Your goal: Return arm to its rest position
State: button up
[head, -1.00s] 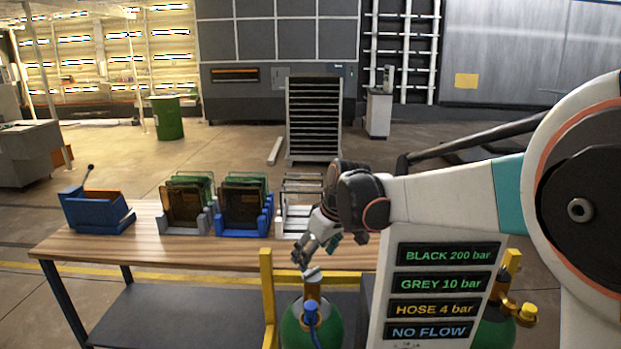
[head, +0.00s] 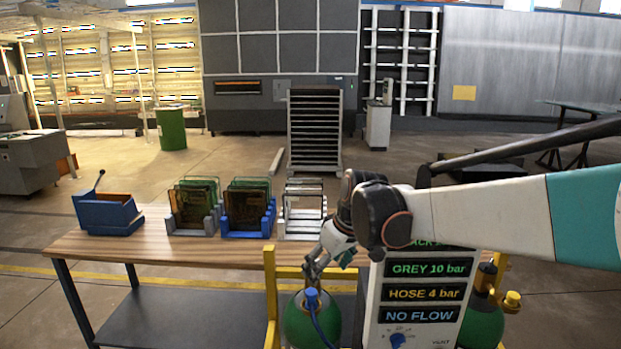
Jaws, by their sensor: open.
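My arm (head: 490,218) reaches in from the right edge of the head view, its upper link about level and its wrist bent downward. My gripper (head: 312,278) points down and to the left, just above the blue-topped valve of a green gas cylinder (head: 300,325). The gripper is open, and I see nothing between its fingers. Whether a fingertip touches the valve, I cannot tell. The arm hides the top line of the sign panel (head: 422,292), which reads GREY 10 bar, HOSE 4 bar and NO FLOW.
A wooden table (head: 150,240) holds a blue box with a lever (head: 108,213), a grey rack (head: 193,207), a blue rack (head: 246,208) and a white rack (head: 303,212). A yellow frame (head: 270,300) surrounds the cylinders. A second green cylinder (head: 485,325) stands at right. Open floor lies behind the table.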

jog(key=s+d+m+t+h+b, duration=0.1)
jog(key=s+d+m+t+b, duration=0.15)
jog(key=s+d, duration=0.85)
jog(key=s+d+f+m+h+b, duration=0.1)
jog(key=s+d+f+m+b, duration=0.1)
jog(key=s, duration=0.6)
jog(key=s+d+f+m+t+b, duration=0.1)
jog(key=s+d+f+m, duration=0.2)
jog(key=s, duration=0.5)
jog(key=shift+s+f+h+b, duration=0.2)
jog(key=shift+f+h+b, duration=0.2)
jog(key=shift+f, duration=0.4)
jog(key=shift+d, duration=0.1)
